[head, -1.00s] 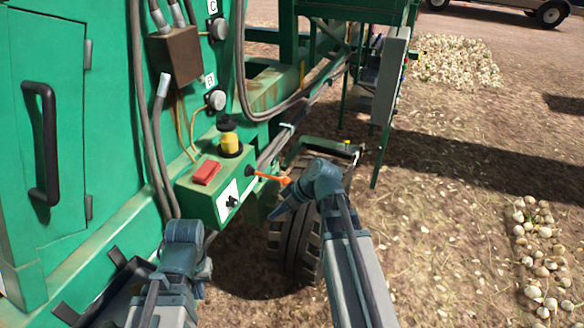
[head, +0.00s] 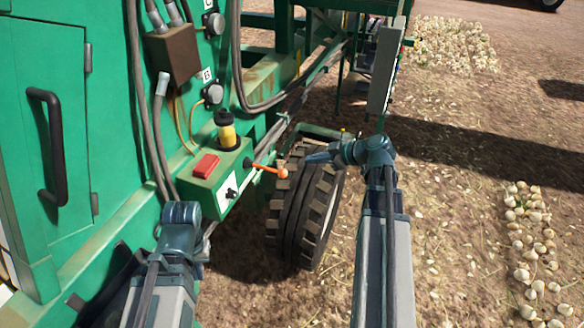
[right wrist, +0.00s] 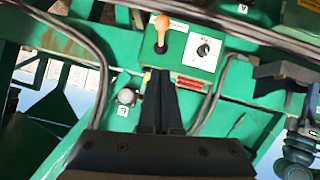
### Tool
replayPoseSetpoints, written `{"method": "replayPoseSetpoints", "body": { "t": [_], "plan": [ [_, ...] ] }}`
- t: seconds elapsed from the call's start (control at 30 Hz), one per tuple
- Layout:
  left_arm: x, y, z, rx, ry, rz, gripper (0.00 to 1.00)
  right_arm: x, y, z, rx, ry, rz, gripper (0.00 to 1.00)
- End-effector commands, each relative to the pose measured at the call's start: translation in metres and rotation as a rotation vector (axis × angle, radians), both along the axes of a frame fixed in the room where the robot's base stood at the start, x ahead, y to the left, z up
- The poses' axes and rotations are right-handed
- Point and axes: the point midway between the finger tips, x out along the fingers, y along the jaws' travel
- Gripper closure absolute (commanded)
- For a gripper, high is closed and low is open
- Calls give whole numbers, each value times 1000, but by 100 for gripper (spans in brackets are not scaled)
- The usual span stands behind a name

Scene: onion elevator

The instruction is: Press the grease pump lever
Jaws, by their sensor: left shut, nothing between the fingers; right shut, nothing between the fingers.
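The grease pump is a green box (head: 212,194) on the machine's side, with a yellow reservoir (head: 226,135) under a black cap. Its lever (head: 268,168), with an orange end, sticks out to the right and slopes slightly down. In the right wrist view the orange lever (right wrist: 162,30) stands beyond my fingertips. My right gripper (head: 308,158) is shut and empty, just right of the lever's end, with a small gap in the head view. It also shows shut in the right wrist view (right wrist: 158,74). My left gripper (head: 182,214) is shut and empty, below and left of the box; its fingertips are hard to make out.
A red button (head: 205,166) and a black knob (head: 231,193) sit on the box. Grey hoses (head: 158,130) run beside it. A large tyre (head: 305,210) stands just behind the lever. Open ground lies to the right, with onions (head: 530,250) in a row.

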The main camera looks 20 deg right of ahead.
Motion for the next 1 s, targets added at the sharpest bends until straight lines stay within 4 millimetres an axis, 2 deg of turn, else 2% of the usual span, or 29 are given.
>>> {"method": "replayPoseSetpoints", "body": {
  "t": [0.17,0.57,0.8,1.0],
  "plan": [
    [0,0,-14,0,0,1,100,13,9,-14,0,0,2,100],
    [0,0,-60,0,-2,1,100,69,49,-60,-1,1,3,100],
    [0,0,-84,1,-2,-6,100,76,49,-84,0,2,0,100],
    [0,0,-92,1,-2,-8,100,78,49,-92,0,1,-1,100]
  ]
}}
